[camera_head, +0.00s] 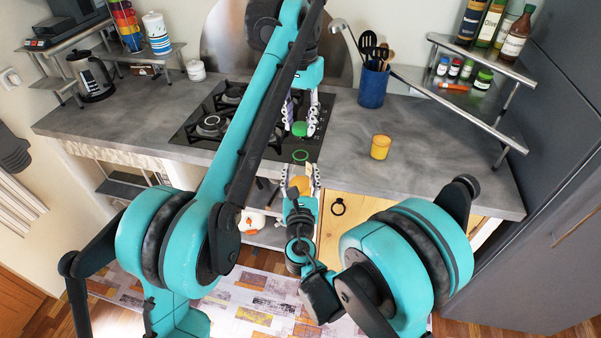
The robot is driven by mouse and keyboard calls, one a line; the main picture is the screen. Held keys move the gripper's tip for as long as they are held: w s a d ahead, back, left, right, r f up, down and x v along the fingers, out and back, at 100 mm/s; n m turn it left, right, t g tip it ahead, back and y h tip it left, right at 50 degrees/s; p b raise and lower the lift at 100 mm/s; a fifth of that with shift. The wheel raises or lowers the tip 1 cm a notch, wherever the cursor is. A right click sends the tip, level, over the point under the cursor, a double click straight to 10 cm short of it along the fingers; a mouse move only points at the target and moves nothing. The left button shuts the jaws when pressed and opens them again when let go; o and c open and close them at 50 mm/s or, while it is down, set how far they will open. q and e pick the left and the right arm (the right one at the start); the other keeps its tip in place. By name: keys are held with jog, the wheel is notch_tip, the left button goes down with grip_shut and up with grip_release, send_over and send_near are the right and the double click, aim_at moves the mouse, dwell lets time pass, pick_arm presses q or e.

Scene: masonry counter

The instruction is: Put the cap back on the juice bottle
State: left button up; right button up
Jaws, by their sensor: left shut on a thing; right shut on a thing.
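My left gripper (300,123) is shut on the green cap (300,130), which sits between its fingertips. My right gripper (301,172) is lower and nearer to me, shut on the juice bottle, whose orange body (300,185) shows between the fingers. A green ring (301,156) shows at the bottle's top end, just beyond the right fingertips. The cap is above the ring in the picture, with a small gap between them. The fingers hide much of the bottle, and its exact tilt is hard to tell.
A yellow cup (380,147) stands on the grey counter (440,165) to the right. A black gas hob (207,128) lies behind my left arm. A blue utensil pot (373,86) and a metal shelf (470,97) stand farther back. The counter around the cup is clear.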

aim_at(300, 151)
dwell(0.3)
pick_arm(q)
jog(key=shift+f, duration=2)
jog(key=shift+s+f, duration=0.1)
jog(key=shift+f, duration=0.75)
jog(key=shift+f, duration=0.6)
